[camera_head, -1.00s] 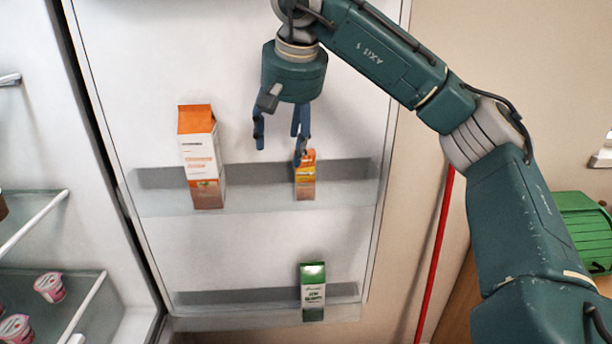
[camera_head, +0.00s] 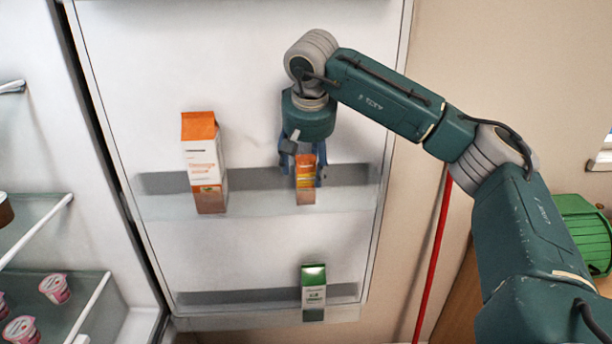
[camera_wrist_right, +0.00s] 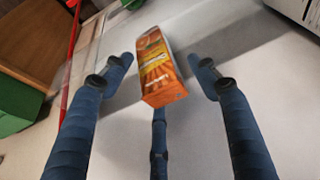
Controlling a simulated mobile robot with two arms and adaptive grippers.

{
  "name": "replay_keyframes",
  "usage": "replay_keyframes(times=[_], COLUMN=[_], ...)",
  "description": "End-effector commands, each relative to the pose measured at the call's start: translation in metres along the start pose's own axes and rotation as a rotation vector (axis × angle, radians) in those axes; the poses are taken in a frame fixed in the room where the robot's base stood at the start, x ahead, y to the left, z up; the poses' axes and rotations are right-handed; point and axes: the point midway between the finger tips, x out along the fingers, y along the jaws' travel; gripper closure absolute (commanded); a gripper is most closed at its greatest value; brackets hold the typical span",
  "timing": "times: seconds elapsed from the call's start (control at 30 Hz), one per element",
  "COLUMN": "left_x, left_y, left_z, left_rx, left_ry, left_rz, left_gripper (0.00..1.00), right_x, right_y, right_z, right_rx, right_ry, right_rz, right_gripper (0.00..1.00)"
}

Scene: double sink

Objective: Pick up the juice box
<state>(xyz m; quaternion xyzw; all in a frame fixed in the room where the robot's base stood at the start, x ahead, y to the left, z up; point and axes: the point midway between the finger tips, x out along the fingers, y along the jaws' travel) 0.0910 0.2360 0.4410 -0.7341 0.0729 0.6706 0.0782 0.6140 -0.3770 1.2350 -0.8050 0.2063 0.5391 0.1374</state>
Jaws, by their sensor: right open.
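The juice box is a small orange carton (camera_head: 306,181) standing in the upper door shelf of the open fridge. It also shows in the right wrist view (camera_wrist_right: 160,68), where its printed orange face and end are visible. My right gripper (camera_head: 305,176) is open, with its blue fingers reaching down around the carton. In the right wrist view my right gripper's fingers (camera_wrist_right: 160,75) are spread on both sides of the box, with gaps between, and a third finger lies below it. My left gripper is not in view.
A taller orange-and-white carton (camera_head: 204,163) stands left on the same shelf (camera_head: 250,200). A green carton (camera_head: 313,292) stands on the lower door shelf. Pink yogurt cups (camera_head: 54,288) sit on fridge shelves at left. A green container (camera_head: 582,232) is at right.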

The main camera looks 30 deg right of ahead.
Motion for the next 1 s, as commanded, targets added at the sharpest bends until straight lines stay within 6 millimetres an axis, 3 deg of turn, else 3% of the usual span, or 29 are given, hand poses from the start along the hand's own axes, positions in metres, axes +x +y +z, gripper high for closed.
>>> replay_keyframes(times=[0.27, 0.5, 1.0], left_x=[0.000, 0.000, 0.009], left_y=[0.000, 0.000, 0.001], left_z=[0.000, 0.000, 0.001], left_rx=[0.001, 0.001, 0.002], left_ry=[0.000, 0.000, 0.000], left_rz=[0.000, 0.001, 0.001], left_gripper=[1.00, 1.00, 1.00], right_x=[0.003, 0.003, -0.001], right_y=[0.000, 0.000, 0.000], right_z=[0.000, 0.000, 0.001], right_rx=[0.001, 0.001, 0.001], right_ry=[0.001, 0.001, 0.002], right_rz=[-0.001, -0.001, -0.001], right_gripper=[0.43, 0.86, 0.86])
